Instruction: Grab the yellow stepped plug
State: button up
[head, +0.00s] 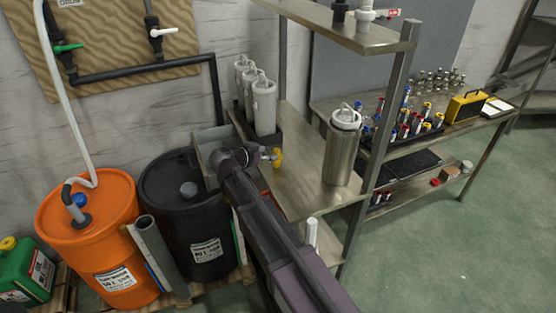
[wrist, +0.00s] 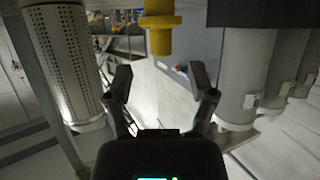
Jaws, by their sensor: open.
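The yellow stepped plug (head: 277,158) shows in the head view just right of my gripper's end, by the shelf's left side. In the wrist view the plug (wrist: 160,36) is at the top centre, with a wide flange above a narrower stem; its top is cut off by the picture edge. My gripper (wrist: 160,82) is open, with its two fingers spread and nothing between them. The plug appears beyond the fingertips and roughly centred on the gap. In the head view my gripper (head: 262,154) is small and partly hidden by my arm.
A steel canister (head: 342,155) stands right of the plug on the metal shelf (head: 301,190). White cylinders (head: 264,107) stand behind on the left. A grey bin (head: 208,140) is left of my gripper. A shelf post (head: 385,120) and upper shelf (head: 345,34) stand close by.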

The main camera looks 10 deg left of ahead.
aim_at(277, 149)
jog(key=shift+b+x, duration=0.9)
jog(key=shift+x, duration=1.75)
jog(key=shift+a, duration=0.1)
grip_shut()
